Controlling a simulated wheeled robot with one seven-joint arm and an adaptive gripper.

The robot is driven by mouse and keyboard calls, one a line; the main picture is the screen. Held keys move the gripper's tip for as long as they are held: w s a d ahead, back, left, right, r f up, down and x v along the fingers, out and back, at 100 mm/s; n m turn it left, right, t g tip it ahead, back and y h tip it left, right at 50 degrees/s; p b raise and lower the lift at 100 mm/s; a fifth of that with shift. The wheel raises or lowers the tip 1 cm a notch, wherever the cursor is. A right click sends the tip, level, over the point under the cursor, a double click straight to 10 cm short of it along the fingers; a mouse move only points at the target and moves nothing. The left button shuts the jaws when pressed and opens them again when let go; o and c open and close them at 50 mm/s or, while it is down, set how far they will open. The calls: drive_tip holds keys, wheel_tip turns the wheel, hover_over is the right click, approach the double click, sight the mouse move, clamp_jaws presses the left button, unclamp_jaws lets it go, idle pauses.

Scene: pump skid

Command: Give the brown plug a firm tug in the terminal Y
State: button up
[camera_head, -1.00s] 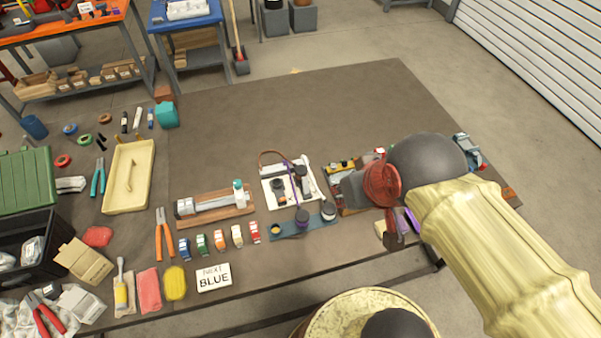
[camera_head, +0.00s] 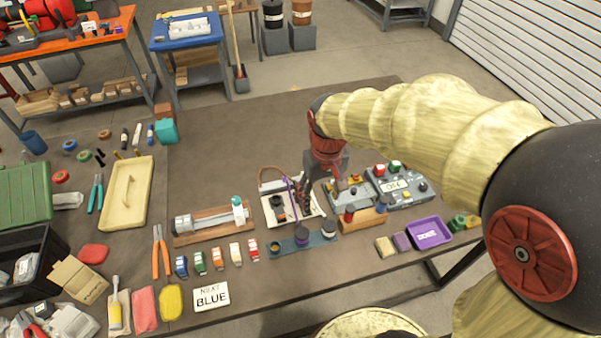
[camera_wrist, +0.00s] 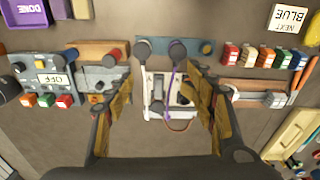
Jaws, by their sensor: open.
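The white terminal panel (camera_head: 281,211) lies flat on the table and also shows in the wrist view (camera_wrist: 149,111). A brown cable (camera_head: 268,169) arcs at its back edge; in the wrist view (camera_wrist: 181,127) it curves along the panel's lower edge. A purple cable (camera_wrist: 170,83) crosses the panel. The brown plug and the letter Y are too small to make out. My gripper (camera_wrist: 160,82) is open and empty, its fingers either side of the panel in the wrist view. In the head view it hangs at the panel's right side.
A grey box with an OFF sign (camera_head: 394,184) stands right of the panel, and a blue strip with dark knobs (camera_head: 324,233) in front. A clamp on a wooden board (camera_head: 214,218) lies left. The table behind (camera_head: 270,120) is clear.

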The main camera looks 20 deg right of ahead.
drive_tip(key=w+f+n, duration=0.1)
drive_tip(key=w+f, duration=0.3)
drive_tip(key=w+f+n+g, duration=0.1)
drive_tip(key=w+f, duration=0.3)
drive_tip(key=w, duration=0.1)
drive_tip(key=w+f+n, duration=0.1)
drive_tip(key=w+f, duration=0.3)
drive_tip(key=f, duration=0.1)
drive_tip(key=shift+w, duration=0.2)
drive_tip(key=shift+n, duration=0.8)
drive_tip(key=w, duration=0.2)
drive_tip(key=w+r, duration=0.1)
drive_tip(key=w, duration=0.1)
drive_tip(key=shift+w, duration=0.4)
drive_tip(key=shift+w+r+n+t, duration=0.2)
drive_tip(key=shift+r+n+t, duration=0.1)
drive_tip(key=shift+r, duration=0.05)
drive_tip(key=shift+s, duration=0.1)
drive_tip(key=shift+f+n, duration=0.25)
drive_tip(key=shift+n, duration=0.05)
wheel_tip(320, 180, down, 7)
drive_tip(key=shift+f+b, duration=0.15)
drive_tip(key=shift+b, duration=0.9)
drive_tip(key=shift+c, duration=1.1)
drive_tip(key=c, duration=1.1)
